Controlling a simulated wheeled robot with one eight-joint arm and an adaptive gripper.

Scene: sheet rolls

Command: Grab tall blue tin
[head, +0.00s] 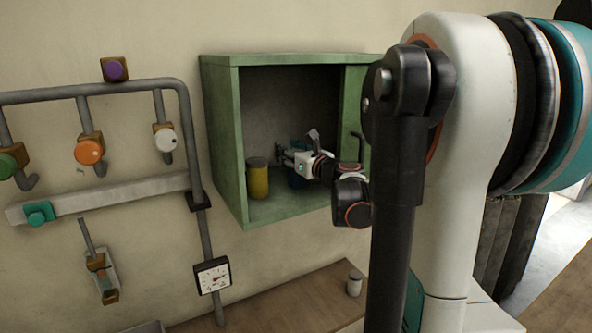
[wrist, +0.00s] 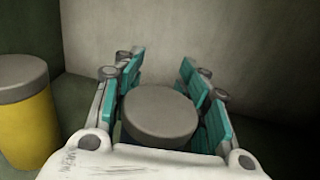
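The blue tin (head: 296,179) stands inside the green wall cabinet, mostly hidden behind my gripper in the head view. In the wrist view its round grey lid (wrist: 160,112) shows from above, and its body is mostly hidden. My gripper (wrist: 164,62) has its teal-padded fingers on either side of the tin, with the tips reaching past it. The fingers look open, with the tin between them. Any contact between pads and tin is hard to make out. In the head view my gripper (head: 295,150) is inside the cabinet opening.
A yellow tin (head: 257,178) with a grey lid stands left of the blue tin, apart from my gripper; it also shows in the wrist view (wrist: 25,125). The green cabinet (head: 228,145) has side walls close by. Pipes with valves (head: 90,150) are left. A small jar (head: 354,283) stands below.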

